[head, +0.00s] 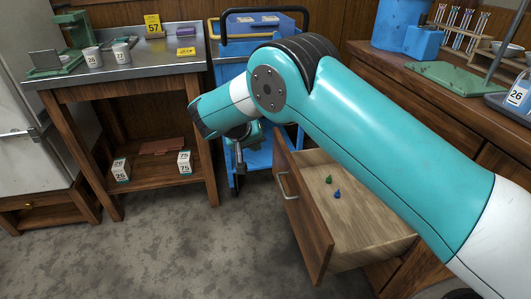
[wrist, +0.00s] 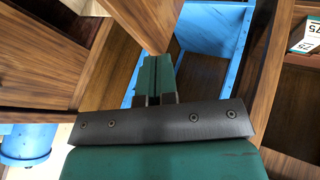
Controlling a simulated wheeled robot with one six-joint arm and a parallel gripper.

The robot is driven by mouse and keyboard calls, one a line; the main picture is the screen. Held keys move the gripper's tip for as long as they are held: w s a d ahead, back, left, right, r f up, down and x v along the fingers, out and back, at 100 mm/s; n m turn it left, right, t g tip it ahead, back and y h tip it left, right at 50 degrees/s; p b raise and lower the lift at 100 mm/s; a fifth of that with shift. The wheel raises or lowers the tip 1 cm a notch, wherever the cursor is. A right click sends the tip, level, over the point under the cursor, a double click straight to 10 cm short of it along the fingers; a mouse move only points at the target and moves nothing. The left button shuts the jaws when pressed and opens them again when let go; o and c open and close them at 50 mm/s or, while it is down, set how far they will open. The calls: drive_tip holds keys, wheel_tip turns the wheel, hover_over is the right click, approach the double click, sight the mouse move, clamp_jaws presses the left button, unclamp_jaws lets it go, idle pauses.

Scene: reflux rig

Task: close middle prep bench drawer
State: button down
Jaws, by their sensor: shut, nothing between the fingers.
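A wooden drawer stands pulled out of the bench on the right in the head view. Its front panel (head: 303,222) carries a metal handle (head: 284,186), and its pale inside (head: 350,225) is partly hidden by my arm. A green piece (head: 328,180) and a blue piece (head: 337,194) lie in it. My gripper (head: 240,168) points down to the left of the drawer front, apart from the handle. In the wrist view my gripper (wrist: 156,62) is shut and empty, with a wooden panel corner (wrist: 148,22) just beyond its fingertips; contact cannot be told.
A blue cart (head: 228,70) stands behind my gripper and also fills part of the wrist view (wrist: 215,45). A metal-topped table (head: 125,68) with cups stands at left. The bench top (head: 385,62) holds a green tray (head: 455,78). The grey floor (head: 180,250) in front is clear.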

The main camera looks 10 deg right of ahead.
sight(283, 156)
drive_tip(key=shift+w+d+f+b, duration=0.35)
drive_tip(key=shift+w+d+f, duration=0.2)
drive_tip(key=shift+d+f, duration=0.7)
drive_tip(key=shift+w+d+f+b, duration=0.5)
drive_tip(key=shift+d+f, duration=0.55)
drive_tip(key=shift+d, duration=0.45)
drive_tip(key=shift+w+d+f+b, duration=0.25)
drive_tip(key=shift+w+d+f, duration=0.35)
drive_tip(key=shift+d+f, duration=0.65)
drive_tip(key=shift+d+r, duration=0.15)
